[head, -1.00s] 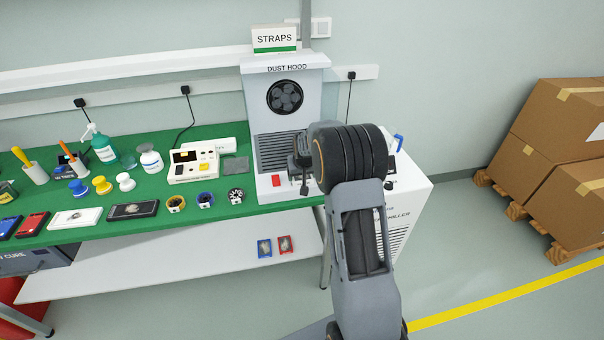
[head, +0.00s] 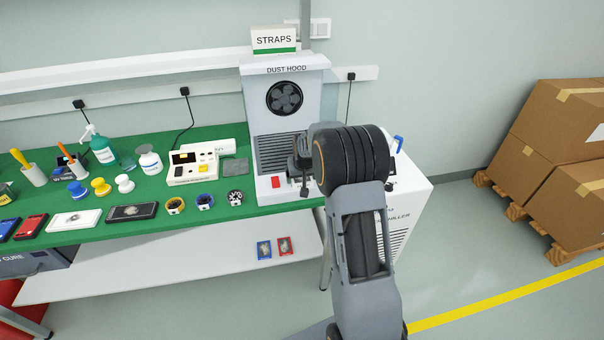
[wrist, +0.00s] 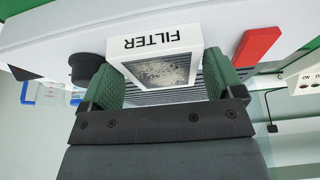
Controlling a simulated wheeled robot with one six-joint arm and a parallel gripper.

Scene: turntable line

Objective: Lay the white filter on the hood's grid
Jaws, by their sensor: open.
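The white filter (wrist: 158,48), a white frame with a speckled grey mesh face, shows in the wrist view with its FILTER lettering upside down. My gripper (wrist: 162,82) has its two green fingers apart, one on each side of the filter. The hood's grid (wrist: 150,98) shows as grey slats just behind and around the filter; whether the filter rests flat on it I cannot tell. In the head view my gripper (head: 302,160) is in front of the dust hood (head: 258,100), by its slatted grid (head: 272,152). The filter is not discernible there.
A red switch (head: 275,182) is on the hood's base; it also shows in the wrist view (wrist: 258,52) beside the filter. A black knob (wrist: 85,68) is on the other side. The green bench (head: 150,215) holds many items to the left.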

